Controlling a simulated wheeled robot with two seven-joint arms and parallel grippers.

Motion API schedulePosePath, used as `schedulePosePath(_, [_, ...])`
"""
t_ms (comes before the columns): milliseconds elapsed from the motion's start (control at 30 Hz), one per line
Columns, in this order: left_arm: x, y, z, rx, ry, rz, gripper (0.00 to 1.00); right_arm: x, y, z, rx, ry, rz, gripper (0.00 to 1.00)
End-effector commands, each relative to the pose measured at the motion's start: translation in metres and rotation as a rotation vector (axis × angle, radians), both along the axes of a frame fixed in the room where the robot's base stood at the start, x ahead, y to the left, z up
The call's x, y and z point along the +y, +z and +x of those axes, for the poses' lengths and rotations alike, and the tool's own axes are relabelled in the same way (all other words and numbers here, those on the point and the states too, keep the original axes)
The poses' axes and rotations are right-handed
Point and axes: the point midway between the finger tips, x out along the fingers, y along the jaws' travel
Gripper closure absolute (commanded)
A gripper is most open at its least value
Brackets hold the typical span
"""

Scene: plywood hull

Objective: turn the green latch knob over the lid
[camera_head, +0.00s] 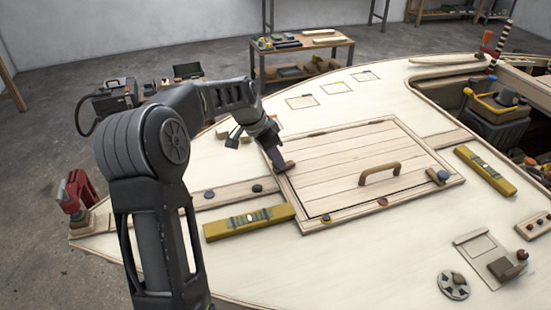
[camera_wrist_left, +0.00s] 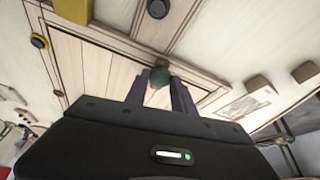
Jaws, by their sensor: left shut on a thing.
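The wooden lid (camera_head: 345,160) lies flat in the hull deck, with a wooden bow handle (camera_head: 380,172) on it. My left gripper (camera_head: 280,163) reaches down at the lid's left edge, beside a small brown wooden latch piece (camera_head: 286,167). In the left wrist view the dark green knob (camera_wrist_left: 160,77) sits between the two fingertips of my left gripper (camera_wrist_left: 160,84), which are shut on it. A brown end of the latch (camera_wrist_left: 161,63) shows just beyond the knob. In the head view the gripper hides the knob. My right gripper is in neither view.
A yellow level (camera_head: 249,222) lies left of the lid and another (camera_head: 485,171) lies right of it. A blue-topped latch (camera_head: 438,176) sits at the lid's right corner. A red clamp (camera_head: 77,192) stands at the hull's left edge.

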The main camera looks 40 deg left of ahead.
Motion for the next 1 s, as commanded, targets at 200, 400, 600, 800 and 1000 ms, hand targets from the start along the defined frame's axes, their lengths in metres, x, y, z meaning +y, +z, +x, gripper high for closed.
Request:
schedulePosePath(200, [0.0023,0.0002,0.0012,-0.001,-0.146,0.002,1.00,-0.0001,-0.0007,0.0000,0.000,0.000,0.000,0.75])
schedulePosePath(400, [0.0030,0.0002,0.0012,0.000,-0.222,0.003,1.00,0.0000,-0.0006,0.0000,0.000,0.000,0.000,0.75])
schedulePosePath(600, [0.0030,0.0005,0.0013,-0.001,-0.248,0.003,1.00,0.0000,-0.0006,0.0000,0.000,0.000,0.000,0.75])
schedulePosePath(800, [0.0030,0.0003,0.0013,-0.001,-0.249,0.004,1.00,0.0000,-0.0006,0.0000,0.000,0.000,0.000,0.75])
schedulePosePath(1000, [0.0030,0.0002,0.0012,0.000,-0.249,0.004,0.63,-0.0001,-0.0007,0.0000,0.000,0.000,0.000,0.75])
